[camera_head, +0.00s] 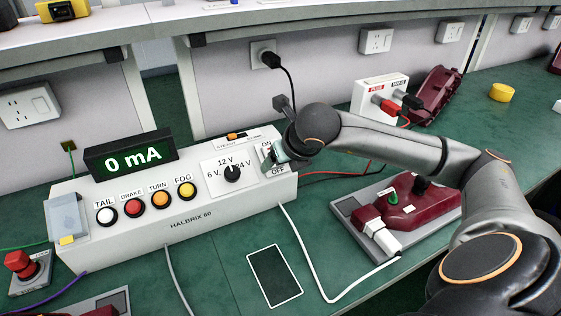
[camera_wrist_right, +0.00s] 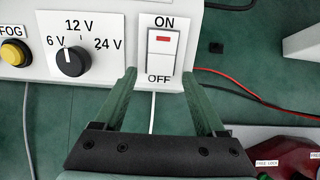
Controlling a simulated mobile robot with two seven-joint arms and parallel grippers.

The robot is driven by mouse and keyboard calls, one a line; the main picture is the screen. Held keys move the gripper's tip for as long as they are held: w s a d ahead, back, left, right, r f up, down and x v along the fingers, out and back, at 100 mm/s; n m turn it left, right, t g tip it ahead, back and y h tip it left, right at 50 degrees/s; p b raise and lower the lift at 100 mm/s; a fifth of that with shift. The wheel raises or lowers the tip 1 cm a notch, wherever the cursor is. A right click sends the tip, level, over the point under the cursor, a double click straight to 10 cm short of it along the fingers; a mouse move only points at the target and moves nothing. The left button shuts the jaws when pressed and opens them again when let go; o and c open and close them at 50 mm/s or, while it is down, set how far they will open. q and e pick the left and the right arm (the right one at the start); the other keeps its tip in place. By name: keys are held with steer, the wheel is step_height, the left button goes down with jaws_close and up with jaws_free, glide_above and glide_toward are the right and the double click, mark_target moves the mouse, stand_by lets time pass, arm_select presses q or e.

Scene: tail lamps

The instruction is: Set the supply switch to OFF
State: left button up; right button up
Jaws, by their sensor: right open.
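The supply switch is a white rocker (camera_wrist_right: 162,53) on a white plate, with ON above and OFF below. A red bar shows at its ON end; I cannot tell which end is pressed in. It sits at the right end of the HALBRIX 60 box (camera_head: 190,240), where my arm partly covers it in the head view. My right gripper (camera_wrist_right: 160,80) is open and empty, with its fingertips just below the switch, one to each side. It also shows at the switch in the head view (camera_head: 276,155). The display (camera_head: 130,158) reads 0 mA. My left gripper is not in view.
A voltage knob (camera_head: 232,173) and the TAIL, BRAKE, TURN and FOG buttons are left of the switch. A dark red lamp (camera_head: 408,208) lies on a grey board at right. A white cable and red and black leads cross the green bench near the box.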

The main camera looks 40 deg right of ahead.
steer(key=shift+r, duration=0.1)
steer(key=v, duration=1.2)
steer(key=shift+r+p, duration=0.15)
steer(key=shift+p, duration=0.3)
steer(key=shift+s, duration=0.15)
steer(key=shift+c, duration=0.2)
